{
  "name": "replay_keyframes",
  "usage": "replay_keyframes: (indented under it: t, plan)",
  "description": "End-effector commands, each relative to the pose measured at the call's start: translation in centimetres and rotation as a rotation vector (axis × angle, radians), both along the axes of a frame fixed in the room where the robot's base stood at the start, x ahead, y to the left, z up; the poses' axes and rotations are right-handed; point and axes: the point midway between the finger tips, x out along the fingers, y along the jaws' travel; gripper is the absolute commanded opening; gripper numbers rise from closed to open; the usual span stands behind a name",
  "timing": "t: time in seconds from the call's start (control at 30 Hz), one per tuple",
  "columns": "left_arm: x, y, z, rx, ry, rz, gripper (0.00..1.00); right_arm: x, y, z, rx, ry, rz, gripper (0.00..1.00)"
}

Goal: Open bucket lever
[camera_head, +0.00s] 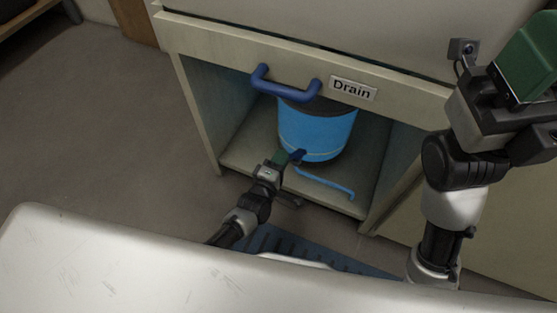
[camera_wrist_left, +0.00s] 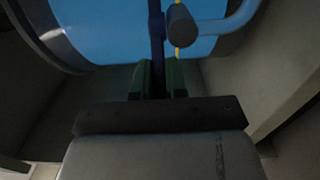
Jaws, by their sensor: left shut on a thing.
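The blue bucket (camera_head: 318,131) stands inside the open cabinet under the counter, and its wall fills the top of the left wrist view (camera_wrist_left: 115,30). A small dark blue lever (camera_head: 298,155) shows low on its front; in the left wrist view the lever (camera_wrist_left: 157,28) runs down between green fingers. My left gripper (camera_head: 285,158) is shut on the lever, close in front of the bucket. A light blue bent bar (camera_head: 325,183) is at the bucket's lower front, right of the gripper. My right gripper (camera_head: 528,60) is raised at the right edge; its fingertips cannot be made out.
A dark blue handle (camera_head: 285,88) and a "Drain" sign (camera_head: 352,89) are on the cabinet's front above the bucket. The cabinet's side walls and floor edge frame the opening. A dark blue slatted mat (camera_head: 330,257) lies in front. Grey floor at the left is clear.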

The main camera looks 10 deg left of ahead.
Motion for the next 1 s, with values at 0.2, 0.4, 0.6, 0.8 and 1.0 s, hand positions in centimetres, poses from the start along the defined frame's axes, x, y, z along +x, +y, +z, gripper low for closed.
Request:
replay_keyframes:
  t: [0.2,0.4,0.6,0.8,1.0]
  plan:
    - [0.06,-0.10,-0.09,0.002,0.001,0.002,0.00,-0.01,0.07,0.10,-0.002,-0.001,0.002,0.43]
    - [0.06,-0.09,-0.10,0.002,0.001,0.002,0.00,-0.04,0.07,0.12,-0.002,-0.001,0.002,0.43]
    - [0.07,-0.09,-0.08,0.001,0.002,0.002,0.36,-0.07,0.07,0.13,-0.001,-0.003,0.002,0.43]
    - [0.09,-0.10,-0.04,0.001,0.001,0.002,0.38,-0.11,0.05,0.14,-0.001,-0.005,0.002,0.43]
    - [0.20,-0.22,0.70,0.000,0.000,0.003,0.38,-0.24,0.00,0.77,0.003,-0.014,0.002,0.43]
